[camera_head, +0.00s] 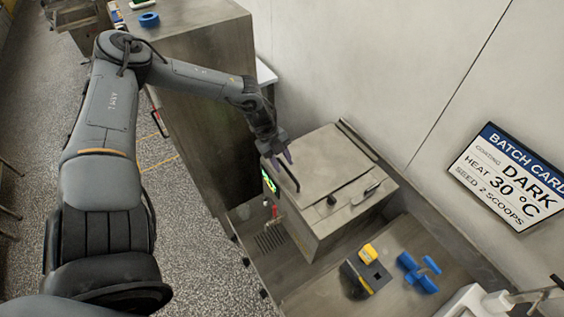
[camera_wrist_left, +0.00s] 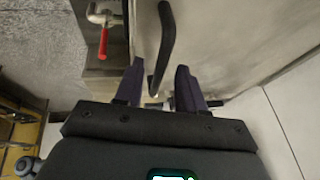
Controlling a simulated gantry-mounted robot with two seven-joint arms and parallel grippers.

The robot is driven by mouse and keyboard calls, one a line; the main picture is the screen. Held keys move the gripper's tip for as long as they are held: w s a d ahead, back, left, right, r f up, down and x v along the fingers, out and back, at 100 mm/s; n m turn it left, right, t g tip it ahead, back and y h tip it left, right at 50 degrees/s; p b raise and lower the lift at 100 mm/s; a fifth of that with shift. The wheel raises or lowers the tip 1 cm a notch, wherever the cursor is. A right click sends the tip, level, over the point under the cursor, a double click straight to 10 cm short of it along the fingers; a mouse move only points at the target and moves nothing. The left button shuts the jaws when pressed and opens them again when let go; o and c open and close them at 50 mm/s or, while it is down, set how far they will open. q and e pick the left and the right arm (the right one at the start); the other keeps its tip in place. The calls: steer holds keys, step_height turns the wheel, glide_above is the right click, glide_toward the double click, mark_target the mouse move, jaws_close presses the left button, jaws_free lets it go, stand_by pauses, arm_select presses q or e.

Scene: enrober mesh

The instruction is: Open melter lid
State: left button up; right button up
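The melter (camera_head: 318,232) is a grey metal box at the middle of the head view, and its flat lid (camera_head: 325,165) lies closed on top. A black bar handle (camera_head: 291,180) stands along the lid's left side. It also shows in the left wrist view (camera_wrist_left: 166,42), with its near end in the gap between my fingers. My left gripper (camera_head: 281,159) is at the handle's far end. In the left wrist view its two dark purple fingers (camera_wrist_left: 159,78) are apart, and I cannot tell whether either touches the handle. My right gripper is not in view.
A red-handled tap (camera_head: 275,211) sticks out of the melter's front. A black knob (camera_head: 332,199) is on its top. A yellow-and-black item (camera_head: 368,254) and blue parts (camera_head: 419,272) lie on the counter to the right. A batch card (camera_head: 512,178) hangs on the wall.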

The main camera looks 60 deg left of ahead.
arm_select(q)
jaws_close()
stand_by(0.3)
